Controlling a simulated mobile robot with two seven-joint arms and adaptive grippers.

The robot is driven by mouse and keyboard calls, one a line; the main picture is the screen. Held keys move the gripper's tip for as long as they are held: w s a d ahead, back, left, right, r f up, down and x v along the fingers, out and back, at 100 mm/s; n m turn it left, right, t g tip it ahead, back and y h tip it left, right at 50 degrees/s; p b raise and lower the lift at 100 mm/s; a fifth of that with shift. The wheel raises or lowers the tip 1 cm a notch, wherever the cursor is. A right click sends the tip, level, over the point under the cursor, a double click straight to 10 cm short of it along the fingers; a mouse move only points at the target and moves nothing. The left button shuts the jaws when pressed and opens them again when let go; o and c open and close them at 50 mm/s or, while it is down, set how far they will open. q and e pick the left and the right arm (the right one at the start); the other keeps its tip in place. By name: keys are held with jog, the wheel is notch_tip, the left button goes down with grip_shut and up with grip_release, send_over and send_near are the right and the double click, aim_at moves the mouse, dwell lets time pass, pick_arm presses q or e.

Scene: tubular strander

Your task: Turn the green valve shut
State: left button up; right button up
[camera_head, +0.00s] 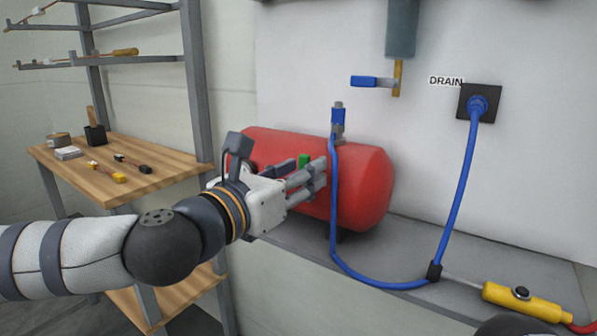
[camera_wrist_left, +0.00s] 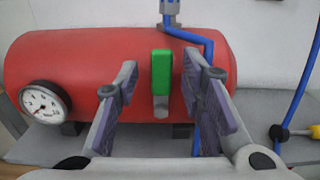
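The green valve (camera_head: 304,160) is a small green handle on the front of the red tank (camera_head: 365,185). In the left wrist view the green handle (camera_wrist_left: 162,73) stands upright in front of the red tank (camera_wrist_left: 70,65). My left gripper (camera_head: 307,175) reaches in from the left in the head view. In the left wrist view its two fingers (camera_wrist_left: 160,85) are open, one on each side of the green handle, with visible gaps. Contact with the handle cannot be seen. The lower part of the valve shows as a small metal stub. My right gripper is not recognisable in these views.
A pressure gauge (camera_wrist_left: 45,102) is on the tank's left. A blue-handled valve (camera_head: 372,81) hangs above. A wooden shelf (camera_head: 150,165) stands left.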

pick_arm(q)
jog(key=v, duration=1.2)
